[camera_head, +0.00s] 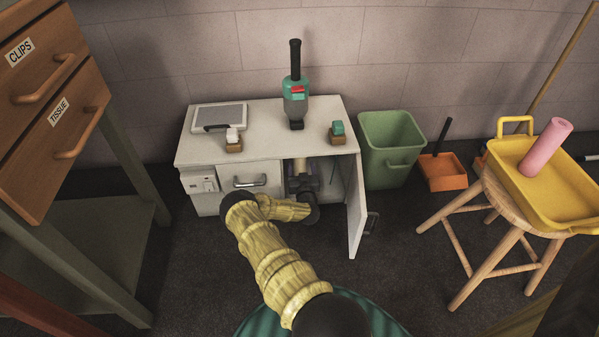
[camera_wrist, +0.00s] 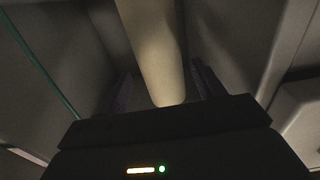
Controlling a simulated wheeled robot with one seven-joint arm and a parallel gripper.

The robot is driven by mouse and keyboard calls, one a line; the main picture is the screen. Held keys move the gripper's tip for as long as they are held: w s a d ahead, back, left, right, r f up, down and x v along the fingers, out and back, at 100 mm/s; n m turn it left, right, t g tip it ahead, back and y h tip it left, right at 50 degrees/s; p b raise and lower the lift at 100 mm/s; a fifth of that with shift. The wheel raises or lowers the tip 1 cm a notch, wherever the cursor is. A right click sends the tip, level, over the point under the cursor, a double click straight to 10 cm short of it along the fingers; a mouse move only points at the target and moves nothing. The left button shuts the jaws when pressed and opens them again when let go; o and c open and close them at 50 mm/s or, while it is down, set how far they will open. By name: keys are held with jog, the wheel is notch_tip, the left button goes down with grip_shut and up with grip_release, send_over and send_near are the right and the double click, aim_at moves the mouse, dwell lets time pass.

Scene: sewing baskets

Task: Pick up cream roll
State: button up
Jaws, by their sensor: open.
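The cream roll (camera_wrist: 155,45) stands inside the open compartment of the white cabinet (camera_head: 267,112). In the wrist view it runs from the top edge down between the two dark fingers of my gripper (camera_wrist: 157,88). In the head view a small part of the roll (camera_head: 299,166) shows behind my gripper (camera_head: 300,178), which reaches into the compartment. My gripper is open, with a finger on each side of the roll. I cannot tell whether either finger touches it. The roll's lower part is hidden by my gripper.
The cabinet door (camera_head: 356,205) stands open to the right of my arm. A drawer (camera_head: 250,176) is left of the opening. A green bin (camera_head: 391,145) stands right of the cabinet. A yellow tray (camera_head: 560,200) with a pink roll (camera_head: 546,148) sits on a wooden stool (camera_head: 507,210).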

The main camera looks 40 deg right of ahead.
jog(key=shift+w+d+f+b, duration=0.1)
jog(key=shift+w+d+b, duration=0.1)
jog(key=shift+w+b, duration=0.45)
jog(key=b+x, duration=0.3)
jog(key=shift+w, duration=0.1)
jog(key=shift+w+d+r, duration=0.25)
jog(key=shift+c, duration=0.5)
jog(key=c, duration=1)
